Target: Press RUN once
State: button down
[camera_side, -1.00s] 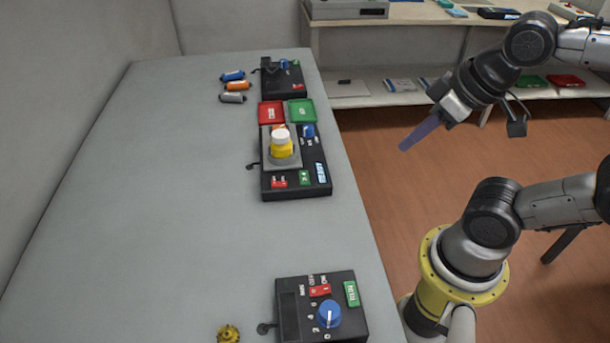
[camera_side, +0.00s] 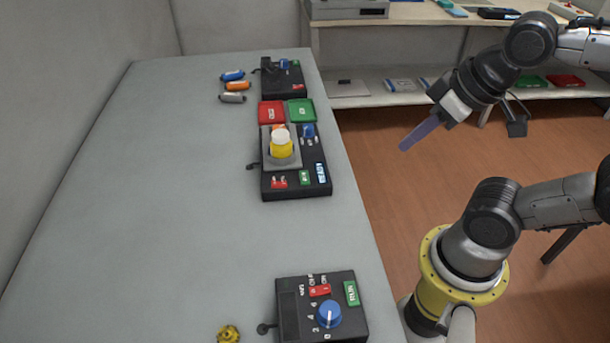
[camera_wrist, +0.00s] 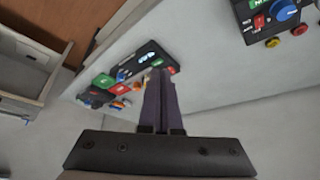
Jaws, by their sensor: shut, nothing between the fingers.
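A green button (camera_side: 351,293) with white lettering, too small to read surely as RUN, sits on the near black box (camera_side: 290,312). The box also carries a blue knob (camera_side: 327,314) and a red switch (camera_side: 319,290). In the wrist view this box, with its blue knob (camera_wrist: 286,10), is at the upper right, partly cut off. My gripper (camera_side: 404,148) is shut and empty, its purple-grey fingers pointing down-left over the floor, right of the table and well away from the box. The fingers also show in the wrist view (camera_wrist: 160,78).
A middle black box (camera_side: 297,190) bears a yellow cylinder (camera_side: 281,148) with a white top. Red (camera_side: 271,112) and green (camera_side: 303,110) trays lie behind it, then a far black box (camera_side: 285,82). Several small cartridges (camera_side: 233,87) lie at the back. The table's left side is clear.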

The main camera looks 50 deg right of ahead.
dwell(0.7)
jog(key=w+a+r+n+t, duration=0.1)
jog(key=w+n+t, duration=0.15)
jog(key=w, duration=0.55)
jog(key=w+r+n+t, duration=0.2)
jog(key=w+n, duration=0.2)
jog(key=w, duration=0.3)
jog(key=w+d+f+n, duration=0.1)
jog(key=w+f, duration=0.5)
jog(key=f, duration=0.6)
jog(key=shift+w+d+f+n+g, duration=0.15)
jog(key=shift+w+f+n+g, duration=0.05)
jog(key=shift+f+n+g, duration=0.25)
